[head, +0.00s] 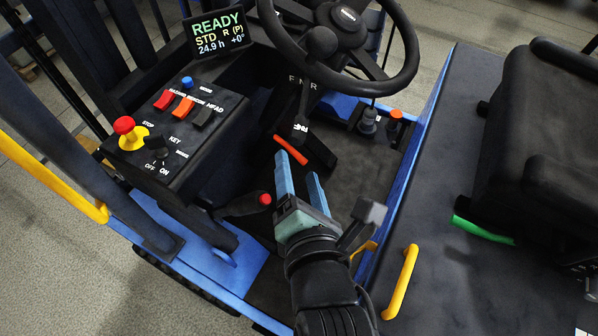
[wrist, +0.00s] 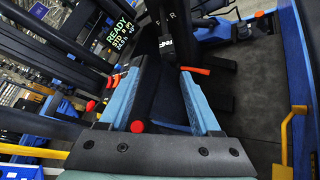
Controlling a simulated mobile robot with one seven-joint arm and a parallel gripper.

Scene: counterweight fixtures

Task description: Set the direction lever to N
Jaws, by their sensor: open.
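The direction lever (head: 299,128) is a dark lever with white lettering on its end, below the steering wheel. White letters F, N, R are marked on the column above it, and the lever's end hangs below the R side. The display (head: 220,33) reads READY, STD, R (P). My gripper (head: 298,166) is open and empty, with its two blue fingers pointing up towards the lever, just below it and apart from it. In the wrist view the lever's lettered end (wrist: 166,44) shows just beyond the fingertips (wrist: 166,68).
An orange-red bar (head: 290,150) lies close by the left fingertip. A red-tipped lever (head: 265,199) is left of my gripper. The steering wheel (head: 410,55) overhangs the lever. A switch console (head: 185,160) stands left, the seat (head: 540,120) right. Open floor (head: 350,160) lies right of the fingers.

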